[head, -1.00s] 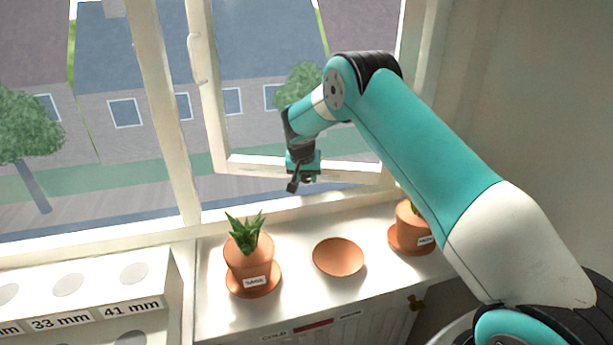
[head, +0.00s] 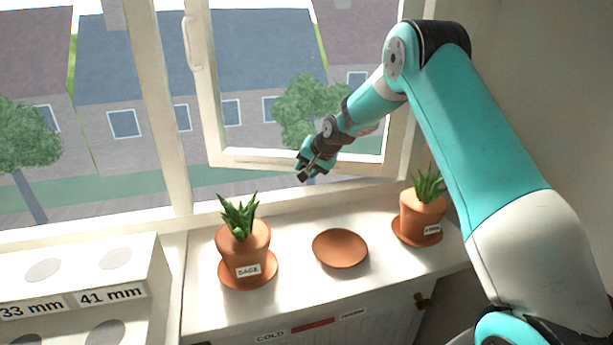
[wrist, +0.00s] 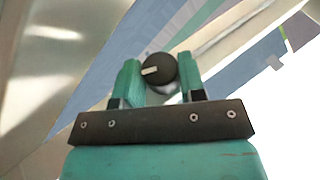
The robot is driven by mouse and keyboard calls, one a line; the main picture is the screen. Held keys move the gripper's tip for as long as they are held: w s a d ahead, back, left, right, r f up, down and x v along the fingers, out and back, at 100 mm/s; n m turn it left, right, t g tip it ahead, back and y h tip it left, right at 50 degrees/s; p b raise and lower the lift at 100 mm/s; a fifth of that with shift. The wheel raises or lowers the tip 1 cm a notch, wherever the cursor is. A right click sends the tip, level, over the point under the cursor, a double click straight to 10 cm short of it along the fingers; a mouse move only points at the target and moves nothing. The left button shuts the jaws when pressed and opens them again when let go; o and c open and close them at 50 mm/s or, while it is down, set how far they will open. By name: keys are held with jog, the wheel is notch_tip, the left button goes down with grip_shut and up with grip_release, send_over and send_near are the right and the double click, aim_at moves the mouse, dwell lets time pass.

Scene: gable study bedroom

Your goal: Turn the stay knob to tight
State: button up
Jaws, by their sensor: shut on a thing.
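The stay knob (wrist: 158,67) is round and black with a pale pointer bar on its face, pointing left in the wrist view. It sits between the two teal fingers of my gripper (head: 304,174), which is shut on it. In the head view my gripper is at the bottom rail of the open window sash (head: 235,158), and the knob cannot be made out there. No tight mark is readable in either view.
On the sill (head: 300,280) below stand a potted plant labelled SAGE (head: 246,245), an empty terracotta saucer (head: 340,248) and another potted plant (head: 421,212) near my arm. A white block with holes (head: 80,265) is at left.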

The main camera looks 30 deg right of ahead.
jog(key=shift+d+t+y+b, duration=0.15)
jog(key=shift+t+y+b, duration=0.55)
jog(key=shift+y+b, duration=0.1)
jog(key=o, duration=0.9)
jog(key=b+v, duration=0.1)
jog(key=v, duration=1.6)
jog(key=shift+s+d+r, duration=0.1)
jog(key=shift+s, duration=0.05)
